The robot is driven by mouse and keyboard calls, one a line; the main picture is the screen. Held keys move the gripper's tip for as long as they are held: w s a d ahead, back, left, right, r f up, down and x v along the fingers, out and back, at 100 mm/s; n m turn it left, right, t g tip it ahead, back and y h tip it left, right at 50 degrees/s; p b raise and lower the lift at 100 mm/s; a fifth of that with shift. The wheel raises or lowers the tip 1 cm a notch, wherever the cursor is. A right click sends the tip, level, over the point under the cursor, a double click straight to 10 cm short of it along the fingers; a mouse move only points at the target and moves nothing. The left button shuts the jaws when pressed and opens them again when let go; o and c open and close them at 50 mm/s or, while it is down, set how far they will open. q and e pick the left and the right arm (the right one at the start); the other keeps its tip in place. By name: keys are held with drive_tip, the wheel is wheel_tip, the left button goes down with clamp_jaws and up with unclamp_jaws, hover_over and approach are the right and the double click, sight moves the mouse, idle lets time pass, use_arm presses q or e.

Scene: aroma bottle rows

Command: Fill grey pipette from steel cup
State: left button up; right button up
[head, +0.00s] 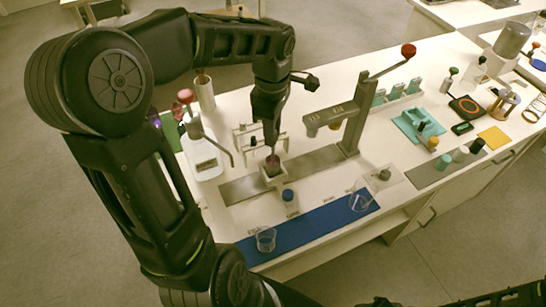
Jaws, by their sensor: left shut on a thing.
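My left gripper (270,141) points straight down above the grey strip on the white bench. It is shut on a slim thing, taken to be the grey pipette, which is mostly hidden by the fingers. Directly below is a small pale square holder (274,179) with a dark reddish top (272,161); I cannot tell whether the held thing touches it. I cannot single out the steel cup with certainty. My right gripper does not show.
A stand with a red-knobbed lever (350,130) rises just right of my left gripper. A white rack (246,140) and a pump bottle (202,158) are to the left. A blue mat (315,226) with clear beakers (266,239) lies in front. A blue-capped bottle (289,200) stands near.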

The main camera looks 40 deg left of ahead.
use_arm(q)
wheel_tip(320, 180, up, 5)
drive_tip(key=p, duration=0.2)
drive_tip(key=shift+f+p, duration=0.1)
drive_tip(key=shift+p, duration=0.3)
